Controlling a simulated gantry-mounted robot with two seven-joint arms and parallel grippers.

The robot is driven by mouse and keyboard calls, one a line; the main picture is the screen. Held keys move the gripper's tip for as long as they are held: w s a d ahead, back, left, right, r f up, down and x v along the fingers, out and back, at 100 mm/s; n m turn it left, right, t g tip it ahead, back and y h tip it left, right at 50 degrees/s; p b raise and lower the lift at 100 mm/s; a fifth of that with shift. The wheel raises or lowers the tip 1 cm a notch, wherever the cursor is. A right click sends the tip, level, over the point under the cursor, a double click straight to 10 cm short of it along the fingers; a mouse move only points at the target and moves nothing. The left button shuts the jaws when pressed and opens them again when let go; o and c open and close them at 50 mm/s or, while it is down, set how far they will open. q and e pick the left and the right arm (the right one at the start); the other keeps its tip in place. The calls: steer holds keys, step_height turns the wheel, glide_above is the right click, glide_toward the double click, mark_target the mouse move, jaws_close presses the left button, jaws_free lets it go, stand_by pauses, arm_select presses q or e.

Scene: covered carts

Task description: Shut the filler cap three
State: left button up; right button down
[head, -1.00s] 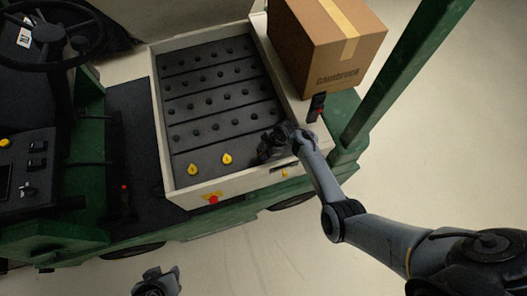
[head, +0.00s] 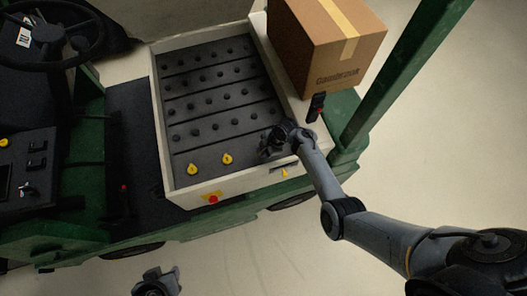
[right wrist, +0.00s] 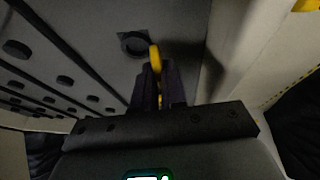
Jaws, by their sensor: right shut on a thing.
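In the head view two yellow filler caps show on the near row of the black cell deck, one on the left (head: 193,169) and one to its right (head: 227,158). My right gripper (head: 266,150) is at the near right corner of the deck, to the right of these caps, and hides what is below it. In the right wrist view its fingers (right wrist: 154,80) are shut on a yellow filler cap (right wrist: 155,58), seen edge-on and raised beside a dark round filler opening (right wrist: 135,43). My left gripper (head: 158,282) is at the bottom edge, away from the cart; its fingers are unclear.
The pale tray wall (head: 235,184) surrounds the deck with several dark caps (head: 218,127). A cardboard box (head: 325,50) stands behind on the right. A black-and-red handle (head: 317,107) and a green post (head: 400,75) are close to my right arm.

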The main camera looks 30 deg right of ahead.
steer(key=shift+w, duration=0.1)
steer(key=shift+w+d+g, duration=0.1)
steer(key=shift+w+g, duration=0.05)
steer(key=shift+g, duration=0.15)
steer(key=shift+w+g+y+b, duration=0.3)
steer(key=shift+g+b, duration=0.2)
steer(key=shift+b, duration=0.05)
steer(key=g+b, duration=0.1)
steer(key=b, duration=0.2)
steer(key=w+g+b, duration=0.1)
steer(key=b, duration=0.1)
steer(key=m+g+b, duration=0.1)
steer(key=b, duration=0.2)
steer(key=shift+w+d+f+g+y+b, duration=0.15)
steer(key=shift+w+f+g+y+b, duration=0.1)
steer(key=shift+f+g+y+b, duration=0.15)
steer(key=shift+w+r+g+b, duration=0.15)
steer(key=shift+g+b, duration=0.25)
steer(key=shift+b, duration=0.4)
steer(key=c, duration=1.2)
jaws_free()
steer(key=shift+r, duration=0.1)
